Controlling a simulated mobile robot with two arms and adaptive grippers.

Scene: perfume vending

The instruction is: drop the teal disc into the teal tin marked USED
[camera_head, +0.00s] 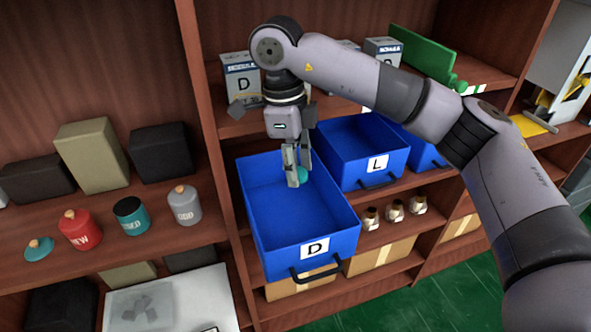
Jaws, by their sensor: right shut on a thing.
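The teal disc (302,175) is between the fingers of my right gripper (297,176), which is shut on it. The fingers hide part of the disc. The gripper points down over the open blue drawer marked D (247,205), inside its outline in the picture. I cannot tell whether the disc touches the drawer floor. The teal tin (131,217) stands upright on the left shelf, with its dark top uncovered and its label partly readable. A teal lid with an orange knob (39,249) lies on that shelf, left of the red tin. My left gripper is not in view.
A red tin marked NEW (80,230) and a grey tin (185,206) flank the teal tin. Boxes (91,157) stand behind them. An upright divider (205,110) separates this shelf from the drawers. A blue drawer marked L (362,152) is open to the right.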

